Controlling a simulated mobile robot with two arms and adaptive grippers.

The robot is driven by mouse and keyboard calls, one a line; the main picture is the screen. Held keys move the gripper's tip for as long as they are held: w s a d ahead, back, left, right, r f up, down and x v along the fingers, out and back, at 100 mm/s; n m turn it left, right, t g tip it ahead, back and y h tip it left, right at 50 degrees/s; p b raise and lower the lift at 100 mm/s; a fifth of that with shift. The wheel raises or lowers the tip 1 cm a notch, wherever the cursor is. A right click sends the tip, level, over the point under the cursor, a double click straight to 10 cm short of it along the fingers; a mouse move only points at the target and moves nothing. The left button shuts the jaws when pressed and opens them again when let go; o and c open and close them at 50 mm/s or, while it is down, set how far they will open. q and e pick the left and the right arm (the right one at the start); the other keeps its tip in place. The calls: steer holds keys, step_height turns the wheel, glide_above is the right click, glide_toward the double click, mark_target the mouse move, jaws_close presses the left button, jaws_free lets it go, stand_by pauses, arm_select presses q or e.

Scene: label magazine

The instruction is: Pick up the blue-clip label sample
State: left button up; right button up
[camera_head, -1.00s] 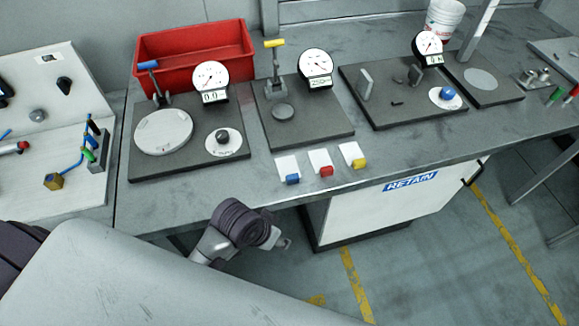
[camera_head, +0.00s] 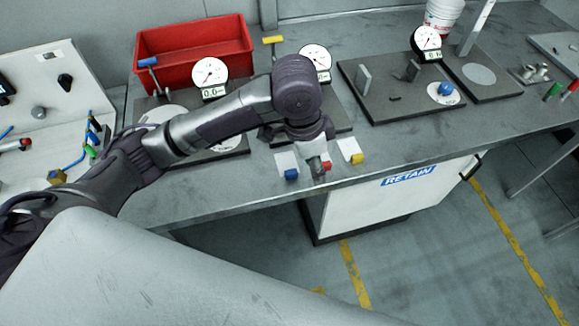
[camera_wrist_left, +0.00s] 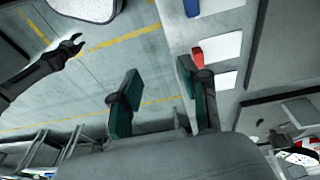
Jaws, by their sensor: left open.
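The blue-clip label sample is a white card (camera_head: 285,159) with a blue clip (camera_head: 291,174) at its front edge, lying near the bench front. Its blue clip also shows at the top edge of the left wrist view (camera_wrist_left: 191,8). My left gripper (camera_head: 320,173) is open and empty, just right of the blue clip, in front of the red-clip sample (camera_head: 327,165). In the left wrist view the fingers (camera_wrist_left: 158,98) are wide apart, with the red clip (camera_wrist_left: 197,57) beside one fingertip. My right gripper (camera_wrist_left: 73,45) is small there, over the floor.
The yellow-clip sample (camera_head: 357,158) lies to the right. Dial-gauge plates (camera_head: 405,92) and a red bin (camera_head: 196,48) stand behind. My left forearm covers part of the left plates. The bench's front edge is close, with a RETAIN drawer (camera_head: 400,185) below.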

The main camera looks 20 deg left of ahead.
arm_select(q)
steer(key=w+a+r+y, duration=0.2)
steer(key=w+a+r, duration=0.1)
steer(key=a+r, duration=0.25)
glide_above(291, 172)
steer(key=shift+g, duration=0.3)
step_height(291, 172, down, 8)
steer(key=shift+w+d+f+p, duration=0.1)
steer(key=shift+d+p, duration=0.05)
steer(key=shift+p, duration=0.3)
steer(key=f, duration=0.2)
steer(key=f+p, duration=0.1)
steer(key=f, duration=0.1)
steer(key=shift+a+f, duration=0.2)
steer(key=shift+f, duration=0.5)
jaws_close()
